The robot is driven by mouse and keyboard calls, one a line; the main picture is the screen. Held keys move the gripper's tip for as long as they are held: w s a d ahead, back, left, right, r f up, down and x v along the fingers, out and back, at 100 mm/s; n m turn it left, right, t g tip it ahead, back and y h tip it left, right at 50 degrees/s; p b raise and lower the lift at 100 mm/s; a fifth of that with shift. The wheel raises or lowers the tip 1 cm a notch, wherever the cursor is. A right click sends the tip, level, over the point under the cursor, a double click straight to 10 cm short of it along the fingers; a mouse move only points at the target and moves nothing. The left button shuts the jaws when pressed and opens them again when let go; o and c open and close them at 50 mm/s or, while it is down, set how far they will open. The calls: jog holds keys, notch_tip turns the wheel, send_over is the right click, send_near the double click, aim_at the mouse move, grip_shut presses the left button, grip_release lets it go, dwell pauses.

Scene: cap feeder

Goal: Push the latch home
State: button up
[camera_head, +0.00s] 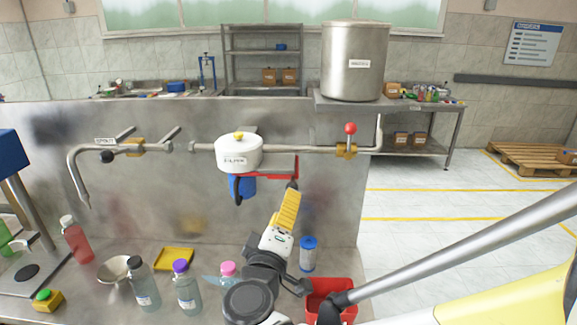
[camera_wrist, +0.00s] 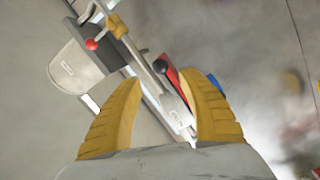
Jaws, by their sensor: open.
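A white filter housing (camera_head: 239,152) with a yellow knob on top sits in the pipe line on the metal panel. A blue cylinder (camera_head: 243,186) hangs beneath it. A red bar (camera_head: 272,176), which may be the latch, runs rightward from under the housing. In the wrist view a red bar with a black end (camera_wrist: 172,80) shows between and beyond my fingers. My gripper (camera_head: 292,188) points up toward the right end of the red bar. In the wrist view its yellow fingers (camera_wrist: 161,78) are apart with nothing held. Contact with the bar cannot be told.
A valve with a red ball handle (camera_head: 350,129) is on the pipe to the right. Below stand a blue-and-white cartridge (camera_head: 308,254), a red bin (camera_head: 331,290), a pink-capped bottle (camera_head: 228,269) and a purple-capped bottle (camera_head: 186,285). A steel tank (camera_head: 355,60) stands behind.

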aim_at(293, 188)
jog(key=w, duration=0.2)
jog(key=w+d, duration=0.1)
jog(key=w, duration=0.2)
jog(key=w+b, duration=0.1)
jog(key=w, duration=0.2)
jog(key=shift+w+d, duration=0.2)
jog(key=shift+d, duration=0.15)
jog(key=shift+c, duration=0.5)
